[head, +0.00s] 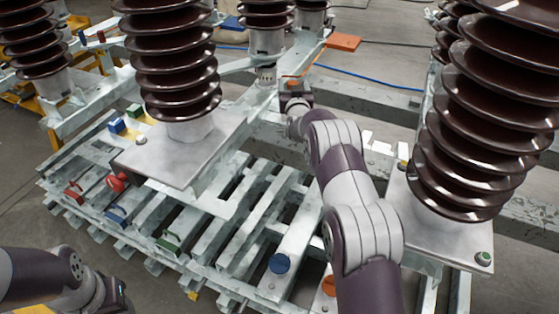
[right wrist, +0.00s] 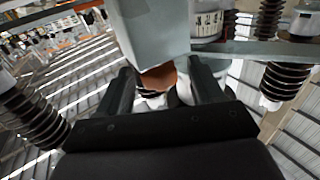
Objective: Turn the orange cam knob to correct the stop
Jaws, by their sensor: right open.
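The orange cam knob (right wrist: 158,77) shows as a brown-orange rounded piece in the right wrist view, partly hidden under a pale grey block. My right gripper (right wrist: 160,88) is open, with one dark finger on each side of the knob. I cannot tell whether either finger touches it. In the head view my right gripper (head: 294,98) is at the metal frame below the middle insulator, near a thin orange bar (head: 306,67).
Large brown ribbed insulators (head: 172,65) stand on pale metal plates around my right arm. A slatted metal rack (head: 200,215) lies below, with red, blue, green and orange pieces on it. An orange flat piece (head: 342,41) lies on the floor behind.

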